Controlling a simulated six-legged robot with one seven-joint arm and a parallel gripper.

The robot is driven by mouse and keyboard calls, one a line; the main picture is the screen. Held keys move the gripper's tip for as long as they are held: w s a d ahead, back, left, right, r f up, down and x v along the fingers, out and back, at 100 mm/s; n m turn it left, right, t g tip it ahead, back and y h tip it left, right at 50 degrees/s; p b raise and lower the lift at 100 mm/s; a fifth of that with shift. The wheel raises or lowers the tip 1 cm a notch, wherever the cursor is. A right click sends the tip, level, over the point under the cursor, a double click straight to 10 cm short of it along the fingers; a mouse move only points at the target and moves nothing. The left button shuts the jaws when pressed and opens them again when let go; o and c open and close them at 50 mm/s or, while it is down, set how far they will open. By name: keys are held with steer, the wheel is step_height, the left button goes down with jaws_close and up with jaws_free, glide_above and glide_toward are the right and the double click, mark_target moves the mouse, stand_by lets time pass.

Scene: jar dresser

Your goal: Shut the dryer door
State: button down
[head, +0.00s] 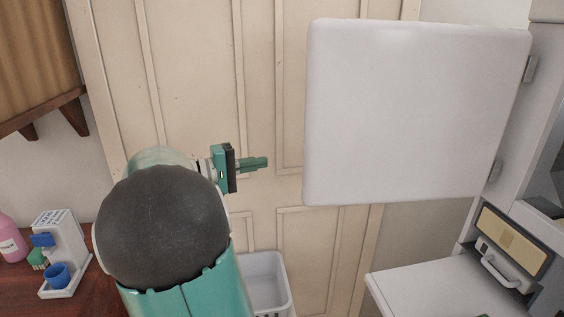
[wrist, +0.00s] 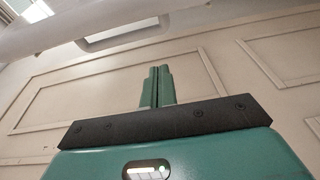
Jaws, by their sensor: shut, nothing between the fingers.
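The dryer door (head: 415,110) is a white rounded square panel. It stands swung open, with its hinges on the right edge at the dryer (head: 545,130). My gripper (head: 262,163) is shut and empty, to the left of the door's free left edge and pointing right, apart from it in the picture. In the wrist view, the shut green fingers (wrist: 157,85) point up with nothing between them. The white shape across the top of the wrist view may be the door, but I cannot tell for sure.
A beige panelled door (head: 235,60) stands behind. A white basket (head: 266,280) is on the floor below. An open white panel with a handle (head: 500,268) juts out at lower right. A wooden surface (head: 25,290) holds a pink bottle (head: 10,240) and a white stand with a blue cup (head: 57,274).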

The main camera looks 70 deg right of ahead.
steer(key=s+d, duration=0.3)
steer(key=s, duration=0.5)
steer(key=shift+s+d, duration=0.35)
steer(key=shift+d, duration=0.05)
steer(key=shift+a+r, duration=0.1)
steer(key=shift+a, duration=0.05)
